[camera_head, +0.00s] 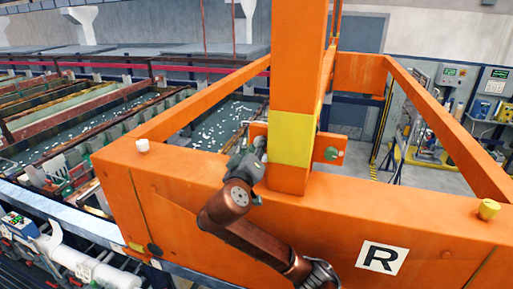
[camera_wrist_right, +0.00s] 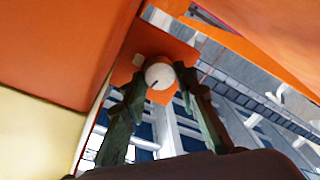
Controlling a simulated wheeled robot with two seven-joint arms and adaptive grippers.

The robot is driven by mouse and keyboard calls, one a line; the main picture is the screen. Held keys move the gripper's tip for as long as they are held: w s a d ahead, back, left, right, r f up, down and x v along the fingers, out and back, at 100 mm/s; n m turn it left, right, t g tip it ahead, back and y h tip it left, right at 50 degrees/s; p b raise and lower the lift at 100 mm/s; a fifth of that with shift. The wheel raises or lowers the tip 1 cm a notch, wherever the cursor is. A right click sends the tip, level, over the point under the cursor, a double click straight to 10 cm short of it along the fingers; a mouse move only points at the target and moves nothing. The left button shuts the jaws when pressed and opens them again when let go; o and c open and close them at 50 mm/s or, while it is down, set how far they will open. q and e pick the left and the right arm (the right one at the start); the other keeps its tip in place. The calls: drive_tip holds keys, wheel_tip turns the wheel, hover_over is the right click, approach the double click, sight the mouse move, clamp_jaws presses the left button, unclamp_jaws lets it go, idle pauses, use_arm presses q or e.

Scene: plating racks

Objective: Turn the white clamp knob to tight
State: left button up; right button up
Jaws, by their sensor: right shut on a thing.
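In the right wrist view, the white clamp knob (camera_wrist_right: 158,75) is round with a dark pointer line, mounted on an orange plate (camera_wrist_right: 183,49). My right gripper (camera_wrist_right: 160,83) has its dark green fingers on either side of the knob and is shut on it. The pointer line slants down and to the left in that view. In the head view, my right gripper (camera_head: 251,157) reaches the left side of the orange post, by the yellow band (camera_head: 290,138). There the gripper mostly hides the knob. My left gripper is in neither view.
A wide orange beam (camera_head: 180,190) crosses in front, with a white cap (camera_head: 142,146), a yellow cap (camera_head: 489,209) and an "R" label (camera_head: 381,258). A green knob (camera_head: 331,154) sits right of the post. Tanks of liquid (camera_head: 215,125) lie behind left.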

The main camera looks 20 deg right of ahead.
drive_tip(key=c, duration=0.5)
drive_tip(key=shift+f+m+b, duration=0.2)
drive_tip(key=shift+m+b, duration=0.2)
drive_tip(key=shift+b, duration=0.4)
drive_tip(key=m+b, duration=0.6)
drive_tip(key=b, duration=0.1)
drive_tip(key=shift+f, duration=0.15)
drive_tip(key=m+b, duration=0.3)
drive_tip(key=m, duration=0.1)
drive_tip(key=shift+m+h+b, duration=0.3)
drive_tip(key=shift+h+b, duration=0.05)
drive_tip(key=shift+h, duration=0.05)
drive_tip(key=shift+r+m+h+b, duration=0.15)
drive_tip(key=shift+m+b, duration=0.35)
drive_tip(key=shift+m, duration=0.6)
drive_tip(key=shift+r+m+h+b, duration=0.1)
drive_tip(key=shift+m+h+b, duration=0.25)
drive_tip(key=shift+m, duration=0.75)
drive_tip(key=o, duration=1.2)
drive_tip(key=shift+c, duration=0.2)
